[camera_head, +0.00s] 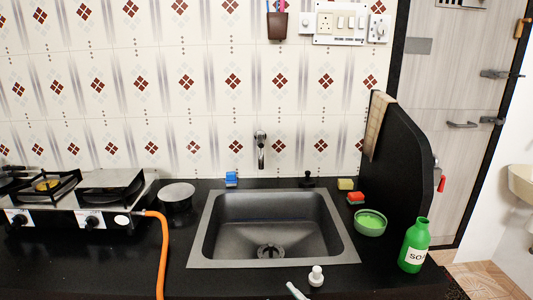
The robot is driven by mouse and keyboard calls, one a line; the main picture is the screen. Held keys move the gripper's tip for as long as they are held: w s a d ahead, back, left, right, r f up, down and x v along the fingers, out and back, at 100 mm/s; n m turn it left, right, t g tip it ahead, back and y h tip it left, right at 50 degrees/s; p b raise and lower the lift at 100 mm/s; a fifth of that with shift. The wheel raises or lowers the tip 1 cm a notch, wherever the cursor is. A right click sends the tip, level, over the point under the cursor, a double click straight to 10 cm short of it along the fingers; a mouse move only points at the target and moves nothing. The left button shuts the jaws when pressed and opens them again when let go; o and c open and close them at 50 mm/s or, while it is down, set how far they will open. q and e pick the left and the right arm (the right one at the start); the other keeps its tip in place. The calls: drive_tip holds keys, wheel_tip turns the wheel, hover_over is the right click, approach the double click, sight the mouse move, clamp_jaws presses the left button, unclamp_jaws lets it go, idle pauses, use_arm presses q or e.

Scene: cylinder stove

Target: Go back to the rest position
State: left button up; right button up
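Neither of my grippers shows in the head view, and no part of my arms can be made out. The black counter (170,255) spans the lower part of the view. A dark metal sink (225,235) is set into it near the middle and looks empty apart from its drain. A gas stove (95,200) stands at the left, with an orange hose (160,250) running down from it.
A green soap bottle (414,246) stands upright at the right, near a green bowl (370,222). A small white object (316,277) lies at the sink's front edge. A black partition (405,150) rises at the right. A tap (261,150) projects from the wall.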

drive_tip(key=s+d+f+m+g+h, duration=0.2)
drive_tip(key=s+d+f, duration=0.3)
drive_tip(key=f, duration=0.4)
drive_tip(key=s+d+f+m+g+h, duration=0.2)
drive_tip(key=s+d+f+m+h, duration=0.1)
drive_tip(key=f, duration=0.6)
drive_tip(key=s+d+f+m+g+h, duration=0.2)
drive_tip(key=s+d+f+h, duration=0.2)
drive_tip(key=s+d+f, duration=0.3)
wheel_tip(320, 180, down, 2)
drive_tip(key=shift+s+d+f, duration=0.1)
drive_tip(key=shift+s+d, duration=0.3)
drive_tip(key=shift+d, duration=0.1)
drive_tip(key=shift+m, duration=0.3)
